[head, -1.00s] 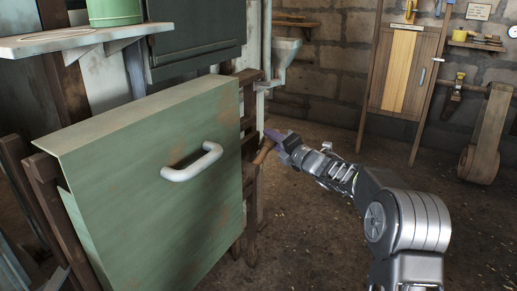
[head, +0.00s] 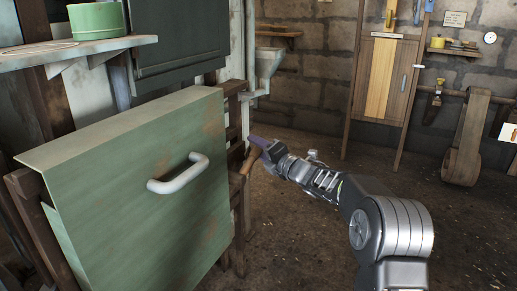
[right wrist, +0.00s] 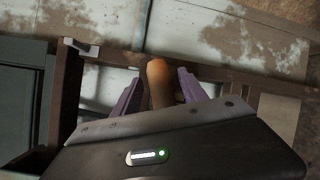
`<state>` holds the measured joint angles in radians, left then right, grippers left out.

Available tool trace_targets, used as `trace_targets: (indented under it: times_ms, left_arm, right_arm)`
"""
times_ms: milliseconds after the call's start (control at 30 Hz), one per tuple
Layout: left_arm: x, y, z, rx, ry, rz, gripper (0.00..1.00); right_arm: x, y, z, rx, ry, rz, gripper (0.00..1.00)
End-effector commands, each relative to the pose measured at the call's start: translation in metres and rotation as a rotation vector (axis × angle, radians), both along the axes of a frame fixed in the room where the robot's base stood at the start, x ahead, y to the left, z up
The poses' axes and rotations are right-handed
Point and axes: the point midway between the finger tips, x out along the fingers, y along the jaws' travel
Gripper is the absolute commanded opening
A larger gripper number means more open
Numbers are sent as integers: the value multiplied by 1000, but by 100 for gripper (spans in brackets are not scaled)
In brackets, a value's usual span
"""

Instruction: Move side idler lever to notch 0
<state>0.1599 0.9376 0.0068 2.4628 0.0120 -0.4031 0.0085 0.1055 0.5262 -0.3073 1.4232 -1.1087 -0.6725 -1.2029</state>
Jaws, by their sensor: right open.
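A brown wooden lever handle (head: 252,158) sticks out past the right edge of the green panel in the head view. It looks like the side idler lever's grip; its notches cannot be made out. In the right wrist view the rounded orange-brown handle (right wrist: 158,72) stands between the purple fingers of my right gripper (right wrist: 160,90). The fingers are open, one on each side of it. A gap shows on the left; contact on the right is unclear. My right gripper (head: 262,145) shows small at the handle in the head view. My left gripper is not in view.
The green panel (head: 125,190) with a white handle (head: 179,174) stands close at the left. A shelf (head: 80,47) with a green pot (head: 97,20) is above it. A wooden frame (head: 238,190) is beside the lever. The floor (head: 310,240) at the right is clear.

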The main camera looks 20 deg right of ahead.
Motion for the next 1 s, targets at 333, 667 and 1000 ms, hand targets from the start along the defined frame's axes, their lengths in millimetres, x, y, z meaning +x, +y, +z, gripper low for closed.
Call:
trace_targets:
  times_ms: [333, 667, 1000]
  left_arm:
    - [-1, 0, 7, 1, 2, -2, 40]
    - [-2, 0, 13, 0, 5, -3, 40]
    - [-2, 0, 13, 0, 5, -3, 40]
  right_arm:
    - [-41, -11, 4, 1, -1, -2, 50]
    - [-75, -18, 2, -1, -1, -1, 50]
    - [-75, -18, 2, -1, -1, -1, 50]
